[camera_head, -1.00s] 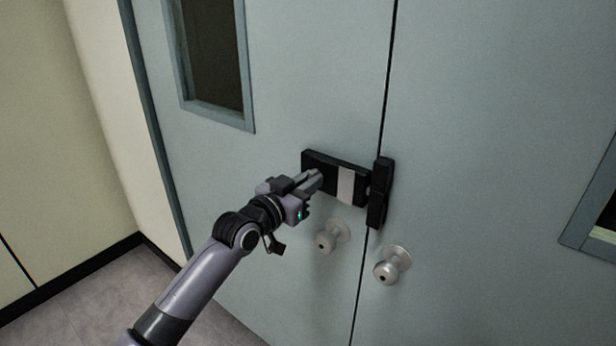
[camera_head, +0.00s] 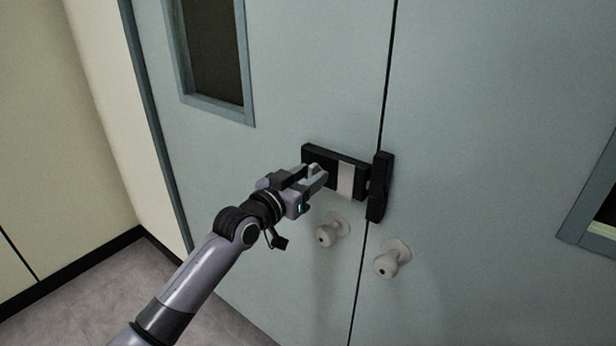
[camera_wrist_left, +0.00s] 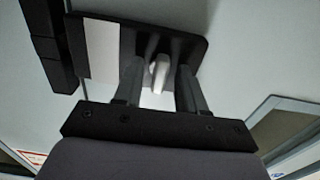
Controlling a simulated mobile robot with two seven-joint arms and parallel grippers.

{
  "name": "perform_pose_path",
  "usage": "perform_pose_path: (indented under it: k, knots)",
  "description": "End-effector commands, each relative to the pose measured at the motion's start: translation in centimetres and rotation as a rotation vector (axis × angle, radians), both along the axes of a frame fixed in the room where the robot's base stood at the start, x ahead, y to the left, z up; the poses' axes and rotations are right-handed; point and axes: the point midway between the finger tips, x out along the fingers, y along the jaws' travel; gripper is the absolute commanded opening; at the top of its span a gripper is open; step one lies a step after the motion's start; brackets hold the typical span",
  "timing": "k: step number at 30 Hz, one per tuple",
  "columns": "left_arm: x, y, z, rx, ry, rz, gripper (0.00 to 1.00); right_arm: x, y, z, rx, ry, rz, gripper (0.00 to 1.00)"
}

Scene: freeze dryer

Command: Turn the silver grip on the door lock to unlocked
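The door lock (camera_head: 331,162) is a black box on the left door leaf, with a pale vertical strip (camera_head: 346,181) near its right end. The silver grip (camera_wrist_left: 159,73) stands out from the box; in the head view my fingers partly hide it. My left gripper (camera_head: 313,173) is at the left part of the lock. In the left wrist view its two fingers (camera_wrist_left: 159,68) are apart, one on each side of the silver grip, with gaps showing between. My right gripper is in neither view.
A black catch (camera_head: 380,187) sits on the right leaf beside the lock. Two round knobs, left (camera_head: 332,229) and right (camera_head: 392,259), stick out below. A framed window (camera_head: 213,60) is at upper left. Floor (camera_head: 75,290) shows at lower left.

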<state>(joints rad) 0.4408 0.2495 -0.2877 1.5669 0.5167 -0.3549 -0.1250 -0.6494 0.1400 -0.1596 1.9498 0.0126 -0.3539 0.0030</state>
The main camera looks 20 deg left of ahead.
Motion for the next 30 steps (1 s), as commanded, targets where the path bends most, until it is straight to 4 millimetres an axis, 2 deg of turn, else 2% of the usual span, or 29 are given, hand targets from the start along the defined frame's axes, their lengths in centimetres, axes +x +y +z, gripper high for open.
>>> perform_pose_path:
  k: [8, 21, 30]
  knots:
    - [-1.1, 0.4, -0.1, 0.002, -0.002, 0.0, 0.4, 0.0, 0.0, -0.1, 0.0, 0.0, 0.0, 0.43]
    - [-5.9, 2.2, -0.1, 0.0, 0.0, 0.001, 0.4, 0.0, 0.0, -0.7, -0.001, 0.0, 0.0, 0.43]
    - [-6.7, 2.5, 0.0, 0.001, 0.0, 0.0, 0.4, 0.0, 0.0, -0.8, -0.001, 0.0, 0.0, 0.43]
